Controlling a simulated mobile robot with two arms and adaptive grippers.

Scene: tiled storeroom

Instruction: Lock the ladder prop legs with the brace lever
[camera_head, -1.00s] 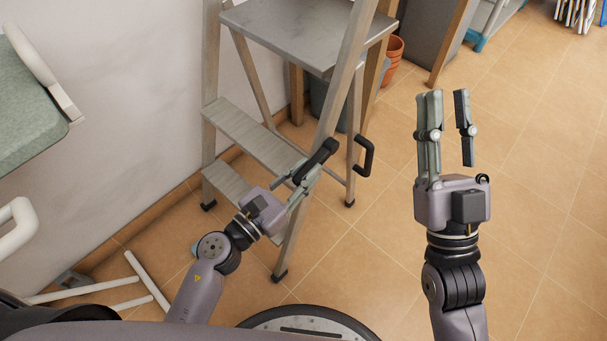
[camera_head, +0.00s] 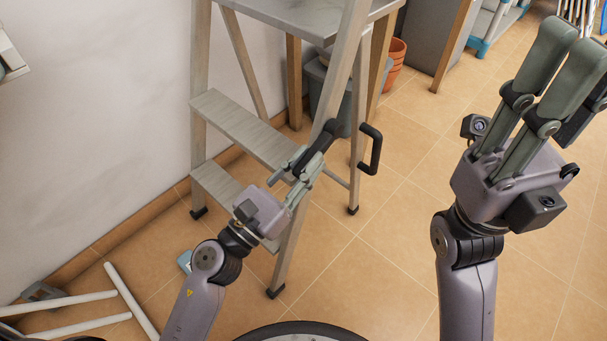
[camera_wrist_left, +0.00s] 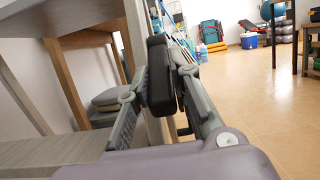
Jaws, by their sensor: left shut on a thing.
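The grey stepladder (camera_head: 242,128) stands open against the wall, its front rail (camera_head: 345,75) leaning in and its prop leg (camera_head: 359,130) behind. A black brace lever (camera_head: 318,146) sits across the front rail. My left gripper (camera_head: 305,172) is shut on the lever; in the left wrist view the black lever (camera_wrist_left: 160,75) is between its two fingers. A black D-shaped handle (camera_head: 376,150) sticks out beside the prop leg, right of the lever.
White tubes (camera_head: 130,300) lie on the floor at the lower left. Terracotta pots (camera_head: 394,62) and a grey bin (camera_head: 335,92) stand behind the ladder.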

